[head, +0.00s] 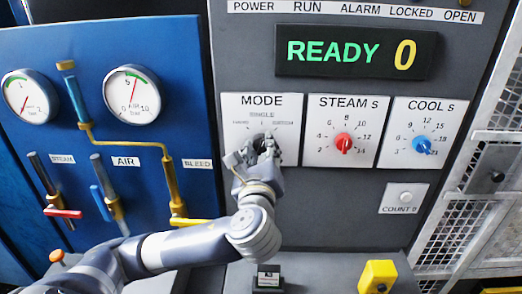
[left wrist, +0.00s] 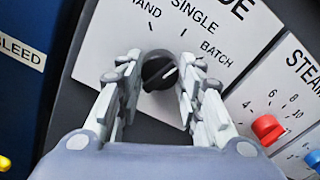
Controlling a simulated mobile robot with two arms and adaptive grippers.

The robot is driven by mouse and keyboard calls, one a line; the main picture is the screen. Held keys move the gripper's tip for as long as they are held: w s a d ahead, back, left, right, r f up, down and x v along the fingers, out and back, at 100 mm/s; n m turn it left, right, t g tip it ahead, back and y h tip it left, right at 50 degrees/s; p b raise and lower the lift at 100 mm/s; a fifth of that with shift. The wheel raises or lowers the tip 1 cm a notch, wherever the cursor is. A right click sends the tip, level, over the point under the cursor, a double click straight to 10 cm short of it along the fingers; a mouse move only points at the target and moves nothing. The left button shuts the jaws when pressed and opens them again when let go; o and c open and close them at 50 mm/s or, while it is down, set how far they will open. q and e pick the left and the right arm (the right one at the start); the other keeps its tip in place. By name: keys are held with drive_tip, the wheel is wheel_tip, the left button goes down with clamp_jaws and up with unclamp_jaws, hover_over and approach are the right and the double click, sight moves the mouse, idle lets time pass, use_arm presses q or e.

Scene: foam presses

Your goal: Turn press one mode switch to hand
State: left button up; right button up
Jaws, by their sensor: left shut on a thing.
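The MODE plate (head: 239,105) is white, with HAND, SINGLE and BATCH marks. It fills the upper middle of the left wrist view (left wrist: 110,40). Its black mode switch knob (left wrist: 158,70) has a white pointer line, which points up and right, roughly toward BATCH. My left gripper (head: 262,143) is at the knob in the head view and partly hides it. In the left wrist view its fingers (left wrist: 160,85) stand on both sides of the knob, shut on it. My right gripper is not in view.
The STEAM plate with a red knob (head: 343,143) and the COOL plate with a blue knob (head: 421,145) sit to the right. The display (head: 355,52) above reads READY 0. Gauges, pipes and valve handles (head: 62,213) are on the blue panel (head: 190,90) at left.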

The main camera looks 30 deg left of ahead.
use_arm(q)
drive_tip(key=n, duration=0.9)
drive_tip(key=shift+r+n+b, duration=0.1)
drive_tip(key=shift+n+b, duration=0.25)
drive_tip(key=shift+n, duration=0.05)
drive_tip(key=shift+r+n, duration=0.15)
drive_tip(key=shift+n, duration=1.25)
drive_tip(key=shift+r, duration=0.1)
drive_tip(key=o, duration=0.9)
drive_tip(key=shift+o, duration=0.9)
drive_tip(key=shift+w, duration=0.1)
drive_tip(key=shift+w+f, duration=0.15)
drive_tip(key=shift+f, duration=0.1)
